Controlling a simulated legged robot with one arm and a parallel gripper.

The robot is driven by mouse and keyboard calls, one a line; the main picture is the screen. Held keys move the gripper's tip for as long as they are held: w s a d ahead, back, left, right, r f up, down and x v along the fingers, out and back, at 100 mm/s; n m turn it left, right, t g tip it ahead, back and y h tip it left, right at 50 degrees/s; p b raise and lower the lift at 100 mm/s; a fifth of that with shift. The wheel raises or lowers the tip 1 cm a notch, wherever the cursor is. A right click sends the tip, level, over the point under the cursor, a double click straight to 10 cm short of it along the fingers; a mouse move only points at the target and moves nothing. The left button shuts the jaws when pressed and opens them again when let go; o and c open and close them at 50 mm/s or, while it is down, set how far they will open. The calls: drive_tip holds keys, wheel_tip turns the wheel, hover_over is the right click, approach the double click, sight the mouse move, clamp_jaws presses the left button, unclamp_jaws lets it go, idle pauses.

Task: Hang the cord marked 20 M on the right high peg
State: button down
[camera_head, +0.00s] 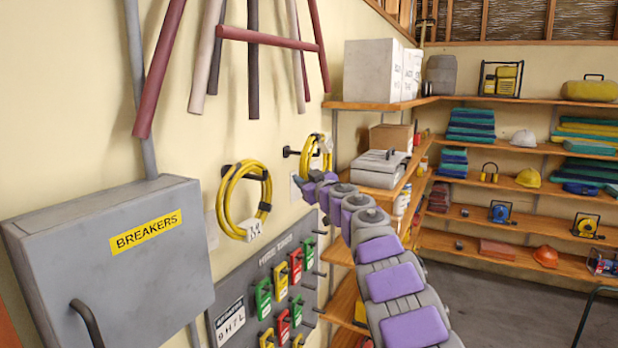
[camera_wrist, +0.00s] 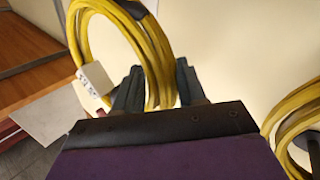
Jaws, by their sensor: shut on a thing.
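A yellow coiled cord (camera_head: 318,155) is beside the right high peg (camera_head: 290,152), at the gripper end of my arm. My gripper (camera_head: 305,183) is shut on this cord's lower part. In the wrist view, the coil (camera_wrist: 95,38) passes between the two fingers of my gripper (camera_wrist: 157,85). A white tag (camera_wrist: 93,80) hangs beside the left finger; its print is too small to read. I cannot tell whether the loop is around the peg. A second yellow coil (camera_head: 229,200) hangs on the wall to the left, with a white tag (camera_head: 252,229) that I cannot read surely.
A grey breaker box (camera_head: 110,270) juts out at the left. A board (camera_head: 235,290) with red, green and yellow tags is below the coils. Loaded wooden shelves (camera_head: 375,105) stand close to my gripper's right. Pipes (camera_head: 262,38) run above.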

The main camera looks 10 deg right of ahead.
drive_tip(key=shift+w+a+f, duration=0.35)
drive_tip(key=shift+a+f, duration=0.1)
drive_tip(key=shift+a, duration=0.35)
drive_tip(key=shift+w+a+f, duration=0.4)
drive_tip(key=shift+a, duration=0.4)
drive_tip(key=shift+w+a+f, duration=0.35)
drive_tip(key=shift+a+f, duration=0.1)
drive_tip(key=shift+a, duration=0.35)
drive_tip(key=shift+d, duration=0.1)
drive_tip(key=c, duration=0.6)
unclamp_jaws()
drive_tip(key=shift+d+f, duration=0.1)
